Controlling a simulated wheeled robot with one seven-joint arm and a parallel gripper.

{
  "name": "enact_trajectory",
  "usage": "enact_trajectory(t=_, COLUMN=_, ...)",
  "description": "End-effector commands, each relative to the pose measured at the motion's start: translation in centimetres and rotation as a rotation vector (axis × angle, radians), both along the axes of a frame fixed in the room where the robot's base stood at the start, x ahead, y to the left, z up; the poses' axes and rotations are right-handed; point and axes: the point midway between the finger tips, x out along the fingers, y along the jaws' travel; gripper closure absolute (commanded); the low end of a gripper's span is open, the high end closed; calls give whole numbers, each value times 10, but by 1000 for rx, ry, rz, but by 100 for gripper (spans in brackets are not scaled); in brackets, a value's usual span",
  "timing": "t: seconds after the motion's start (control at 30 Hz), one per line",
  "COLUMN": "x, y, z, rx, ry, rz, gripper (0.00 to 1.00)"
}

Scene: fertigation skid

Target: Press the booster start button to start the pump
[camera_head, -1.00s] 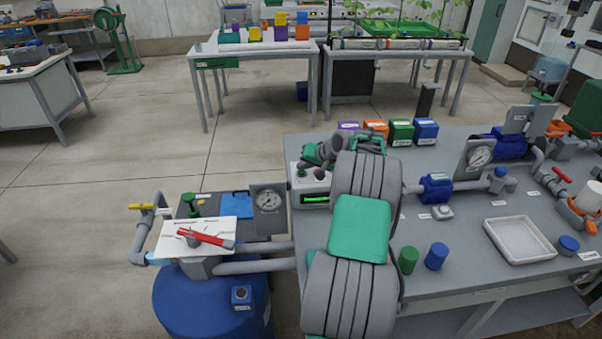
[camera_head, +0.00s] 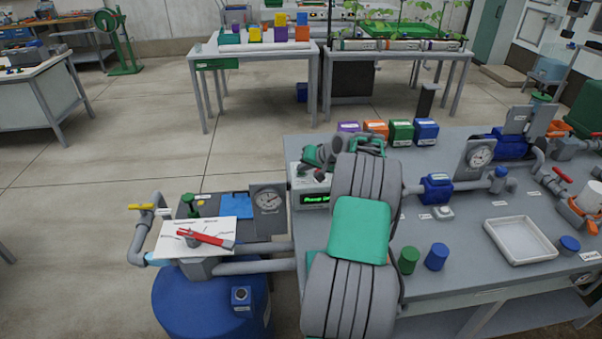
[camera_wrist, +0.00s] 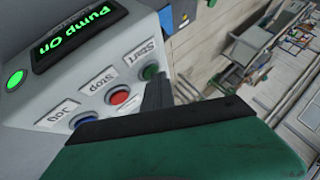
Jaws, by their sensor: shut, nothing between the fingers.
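The control box (camera_wrist: 75,85) fills the left of the wrist view, upside down. Its display (camera_wrist: 78,35) reads "Pump On" in green, and a green lamp (camera_wrist: 15,80) beside it is lit. The green Start button (camera_wrist: 150,72) lies close to the red Stop button (camera_wrist: 118,96) and the blue Jog button (camera_wrist: 84,120). My gripper (camera_wrist: 156,92) is shut and empty, its tip right by the Start button; I cannot tell whether it touches. In the head view the box's display (camera_head: 315,199) is partly hidden by my arm.
The box stands on a grey bench (camera_head: 460,210) with pipes, a blue valve body (camera_head: 436,188), a white tray (camera_head: 520,240) and green and blue cylinders. A gauge (camera_head: 268,200) and a blue tank (camera_head: 210,305) stand left. Open floor lies behind.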

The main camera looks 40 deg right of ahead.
Motion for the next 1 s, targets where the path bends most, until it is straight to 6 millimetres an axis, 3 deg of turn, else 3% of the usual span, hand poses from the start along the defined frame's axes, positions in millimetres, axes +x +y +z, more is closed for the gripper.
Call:
enact_trajectory(t=0.3, x=0, y=1, z=15, rx=2, ry=1, rz=0, gripper=100)
enact_trajectory(t=0.67, x=0, y=0, z=18, rx=0, ry=1, rz=1, gripper=100)
enact_trajectory(t=1.0, x=0, y=0, z=51, rx=0, ry=1, rz=1, gripper=100)
